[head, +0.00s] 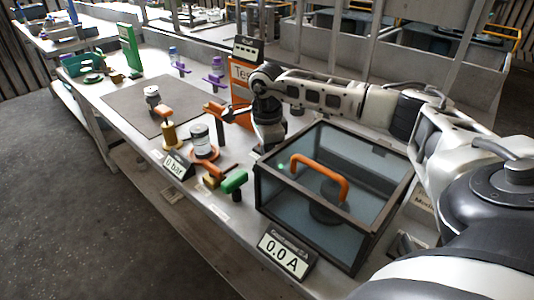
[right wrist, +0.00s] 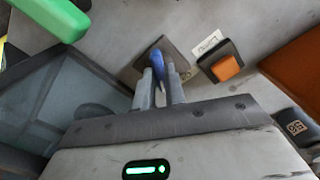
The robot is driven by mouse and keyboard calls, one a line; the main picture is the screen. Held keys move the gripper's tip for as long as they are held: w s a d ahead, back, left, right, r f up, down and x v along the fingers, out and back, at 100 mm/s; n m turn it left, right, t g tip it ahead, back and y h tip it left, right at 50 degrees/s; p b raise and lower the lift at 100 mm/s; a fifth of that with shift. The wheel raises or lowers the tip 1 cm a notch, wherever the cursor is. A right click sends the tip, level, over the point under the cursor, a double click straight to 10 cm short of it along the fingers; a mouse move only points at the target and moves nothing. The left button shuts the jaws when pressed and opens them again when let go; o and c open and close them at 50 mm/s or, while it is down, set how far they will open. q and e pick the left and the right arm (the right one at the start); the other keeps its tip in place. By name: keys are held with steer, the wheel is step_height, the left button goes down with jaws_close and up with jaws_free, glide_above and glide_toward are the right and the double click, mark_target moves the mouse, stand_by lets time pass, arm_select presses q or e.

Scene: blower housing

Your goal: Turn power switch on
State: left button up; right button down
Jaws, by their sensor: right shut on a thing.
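A blue switch lever (right wrist: 157,66) stands on a dark square plate (right wrist: 181,58) in the right wrist view; I take it as the power switch. My right gripper (right wrist: 160,84) is shut on this lever, with one grey finger on each side of it. In the head view the right gripper (head: 269,140) points down at the table, just beyond the left corner of the glass box. The lever is hidden there. My left gripper is not in view.
A glass box (head: 375,185) with an orange handle (head: 320,172) stands close by. A display (head: 285,254) reads 0.0 A. An orange button (right wrist: 226,67) sits right of the lever. An orange panel (head: 240,85) and a green handle (head: 234,182) are also near.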

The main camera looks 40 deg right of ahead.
stand_by(0.3)
steer(key=c, duration=1.5)
jaws_free()
steer(key=shift+o, duration=0.2)
steer(key=shift+r, duration=0.1)
step_height(320, 180, up, 16)
